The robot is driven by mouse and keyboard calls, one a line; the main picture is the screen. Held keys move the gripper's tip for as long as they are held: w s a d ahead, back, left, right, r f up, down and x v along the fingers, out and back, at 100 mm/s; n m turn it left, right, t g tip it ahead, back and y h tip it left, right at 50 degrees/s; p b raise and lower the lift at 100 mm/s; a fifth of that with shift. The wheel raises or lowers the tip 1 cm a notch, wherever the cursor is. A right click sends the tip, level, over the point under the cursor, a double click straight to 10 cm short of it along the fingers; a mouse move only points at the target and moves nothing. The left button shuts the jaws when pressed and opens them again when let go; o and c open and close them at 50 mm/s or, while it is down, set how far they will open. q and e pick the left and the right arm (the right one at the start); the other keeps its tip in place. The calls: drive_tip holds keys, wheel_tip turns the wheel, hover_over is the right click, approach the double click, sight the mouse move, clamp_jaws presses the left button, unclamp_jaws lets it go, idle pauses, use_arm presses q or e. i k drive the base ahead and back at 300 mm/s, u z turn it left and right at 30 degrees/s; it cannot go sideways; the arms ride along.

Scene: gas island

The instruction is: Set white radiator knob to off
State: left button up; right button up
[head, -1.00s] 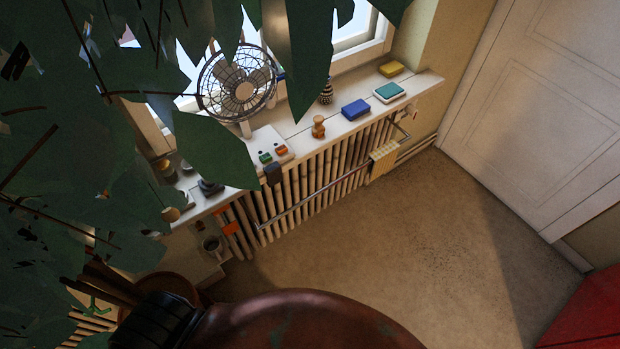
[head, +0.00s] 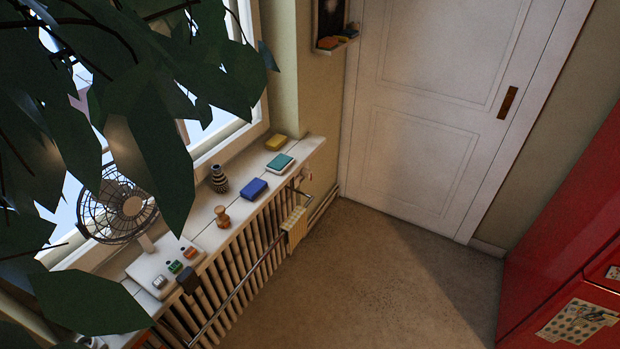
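The ribbed radiator (head: 213,290) stands under the window sill, along the left wall. At its far end, just under the sill, a small pale fitting (head: 304,174) shows with a pipe beside it. It may be the white radiator knob, but it is too small for me to read its setting. Neither of my grippers is in view.
A yellowish cloth (head: 294,226) hangs on the rail. Leaves cover the upper left. A red cabinet (head: 570,230) stands right; the floor (head: 370,275) between is clear.

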sight(305, 172)
drive_tip(key=z, duration=0.1)
drive_tip(key=i, duration=0.2)
drive_tip(key=z, duration=1.05)
drive_tip(key=i, duration=1.1)
drive_tip(key=z, duration=0.4)
drive_tip(key=i, duration=1.05)
drive_tip(key=u, duration=1.15)
drive_tip(key=i, duration=0.75)
drive_tip(key=u, duration=0.75)
